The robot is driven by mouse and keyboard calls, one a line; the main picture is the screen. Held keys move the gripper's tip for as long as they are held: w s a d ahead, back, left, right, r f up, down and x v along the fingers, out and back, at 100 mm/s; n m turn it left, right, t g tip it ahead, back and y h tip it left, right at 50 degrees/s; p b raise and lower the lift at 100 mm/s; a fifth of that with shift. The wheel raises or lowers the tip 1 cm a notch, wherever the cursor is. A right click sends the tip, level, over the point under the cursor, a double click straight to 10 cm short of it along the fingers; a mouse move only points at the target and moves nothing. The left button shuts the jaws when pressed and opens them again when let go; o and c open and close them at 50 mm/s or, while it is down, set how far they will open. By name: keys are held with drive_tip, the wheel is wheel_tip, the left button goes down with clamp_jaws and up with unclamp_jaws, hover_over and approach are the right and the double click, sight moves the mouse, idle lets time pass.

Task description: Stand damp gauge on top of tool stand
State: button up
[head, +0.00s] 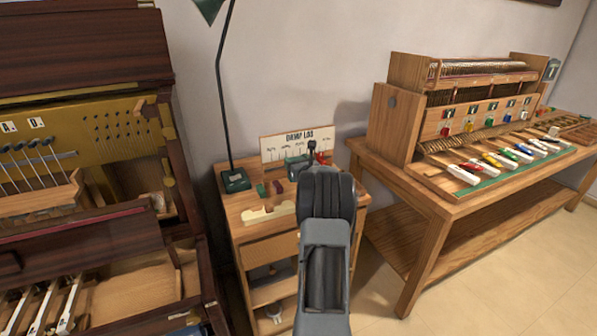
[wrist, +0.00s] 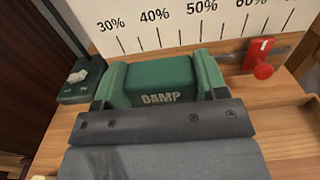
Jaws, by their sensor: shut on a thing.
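The damp gauge (wrist: 160,82) is a green block lettered "DAMP", in the middle of the wrist view. My gripper (wrist: 160,88) is shut on it, with a finger at each side. In the head view the gauge (head: 295,165) shows as a small green shape beyond my gripper (head: 313,155), partly hidden by my arm. It is over the top of a small wooden stand (head: 240,203), which appears to be the tool stand. I cannot tell whether the gauge touches the top. My arm hides the stand's right front.
A "DAMP LOG" scale board (head: 287,144) rises at the back of the stand. A green lamp base (head: 235,181) is at its left, small coloured blocks (head: 269,188) lie near it, and a red piece (wrist: 262,57) is at right. An open piano (head: 90,60) and workbench (head: 450,205) flank the stand.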

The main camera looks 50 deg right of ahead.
drive_tip(key=shift+w+d+f, duration=0.1)
drive_tip(key=shift+d+f, duration=0.5)
drive_tip(key=shift+f, duration=1.7)
drive_tip(key=shift+f+b, duration=0.2)
drive_tip(key=shift+b, duration=0.15)
drive_tip(key=o, duration=1)
drive_tip(key=shift+r, duration=0.1)
